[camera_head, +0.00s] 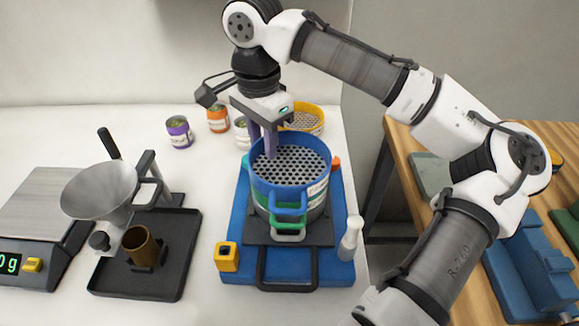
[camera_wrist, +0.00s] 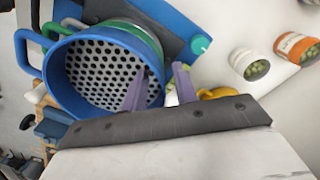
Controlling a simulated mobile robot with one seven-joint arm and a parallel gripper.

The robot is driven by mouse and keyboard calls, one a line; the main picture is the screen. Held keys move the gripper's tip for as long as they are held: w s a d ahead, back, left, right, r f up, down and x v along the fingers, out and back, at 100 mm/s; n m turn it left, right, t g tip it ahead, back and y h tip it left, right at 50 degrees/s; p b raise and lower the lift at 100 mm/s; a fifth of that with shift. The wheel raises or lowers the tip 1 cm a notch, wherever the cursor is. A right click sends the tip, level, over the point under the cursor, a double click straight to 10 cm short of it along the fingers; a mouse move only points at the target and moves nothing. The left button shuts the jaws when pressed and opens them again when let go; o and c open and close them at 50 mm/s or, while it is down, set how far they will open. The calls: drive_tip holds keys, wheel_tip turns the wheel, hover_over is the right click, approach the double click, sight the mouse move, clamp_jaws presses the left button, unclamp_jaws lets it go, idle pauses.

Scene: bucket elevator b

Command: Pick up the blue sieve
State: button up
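The blue sieve (camera_head: 270,190), with a perforated floor and a blue front handle, sits upright on top of a stack in the head view. It also shows at the upper left of the wrist view (camera_wrist: 105,72). A green sieve (camera_head: 287,218) lies under it, with a grey handle lower down. My gripper (camera_head: 263,153) points down at the sieve's back left rim. In the wrist view, its purple fingers (camera_wrist: 161,70) stand apart, one inside the sieve and one outside, with the wall between them. Contact with the wall cannot be told.
The stack stands on a blue shaker base (camera_head: 328,268) with a black bar in front. A yellow sieve (camera_head: 305,118) is close behind. Several small jars (camera_head: 179,132) stand behind left. A funnel stand (camera_head: 100,190) and scale (camera_head: 40,215) are left; a white bottle (camera_head: 350,240) is right.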

drive_tip(key=shift+c, duration=0.4)
clamp_jaws()
drive_tip(key=shift+r, duration=0.15)
